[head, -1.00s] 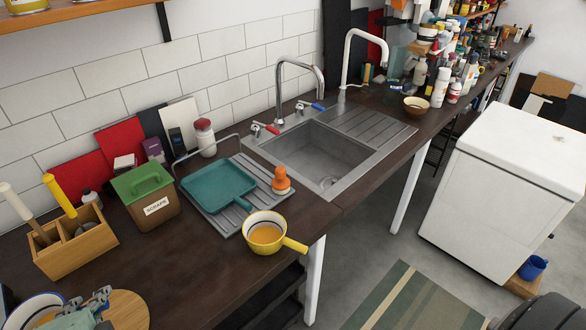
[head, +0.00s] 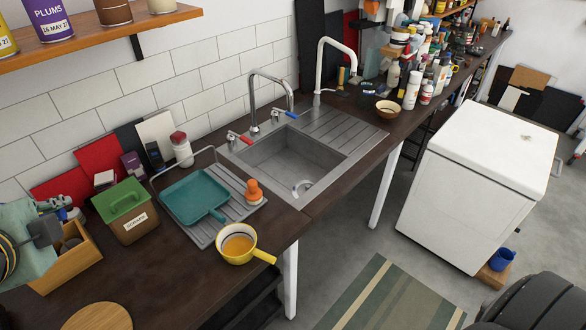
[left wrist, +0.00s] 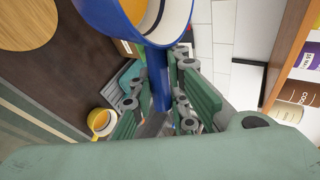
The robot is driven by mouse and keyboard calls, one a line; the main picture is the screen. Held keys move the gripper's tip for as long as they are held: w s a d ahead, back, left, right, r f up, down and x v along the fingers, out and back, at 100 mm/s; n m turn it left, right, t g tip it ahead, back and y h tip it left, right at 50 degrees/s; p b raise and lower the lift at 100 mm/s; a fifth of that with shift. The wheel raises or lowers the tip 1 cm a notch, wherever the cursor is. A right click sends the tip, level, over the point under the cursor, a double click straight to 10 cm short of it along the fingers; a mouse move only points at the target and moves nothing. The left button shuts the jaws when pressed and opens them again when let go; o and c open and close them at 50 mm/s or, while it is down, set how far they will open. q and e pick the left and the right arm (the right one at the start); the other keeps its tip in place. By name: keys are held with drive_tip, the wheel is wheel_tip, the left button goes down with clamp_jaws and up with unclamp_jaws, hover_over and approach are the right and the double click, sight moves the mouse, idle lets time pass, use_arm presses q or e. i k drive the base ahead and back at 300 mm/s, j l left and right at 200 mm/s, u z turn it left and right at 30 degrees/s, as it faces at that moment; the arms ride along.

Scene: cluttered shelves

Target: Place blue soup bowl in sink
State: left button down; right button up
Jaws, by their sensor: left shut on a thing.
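The blue soup bowl (left wrist: 160,30) shows at the top of the left wrist view, cut off by the frame. It is blue outside and pale with stripes and some orange inside. My left gripper (left wrist: 160,112) is shut on its blue handle. In the head view the gripper (head: 42,229) is at the far left, above the wooden caddy, and only a striped part of the bowl (head: 7,256) shows at the edge. The steel sink (head: 285,157) is set into the dark counter, well to the right; its basin looks empty. My right gripper is out of view.
A yellow pan (head: 236,257) and a teal tray (head: 187,194) stand between the gripper and the sink, with an orange brush (head: 253,192). A green-lidded scraps box (head: 133,222) is nearer the gripper. A tap (head: 253,100) rises behind the basin. A wall shelf (head: 118,37) hangs above.

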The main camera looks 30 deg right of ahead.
sight(295, 178)
drive_tip(key=i+l, duration=0.1)
drive_tip(key=l, duration=0.35)
drive_tip(key=i+l+z, duration=0.15)
drive_tip(key=l, duration=0.7)
drive_tip(key=i+l+z, duration=0.15)
drive_tip(key=l, duration=0.25)
drive_tip(key=i+l+z, duration=0.15)
drive_tip(key=i+l, duration=0.45)
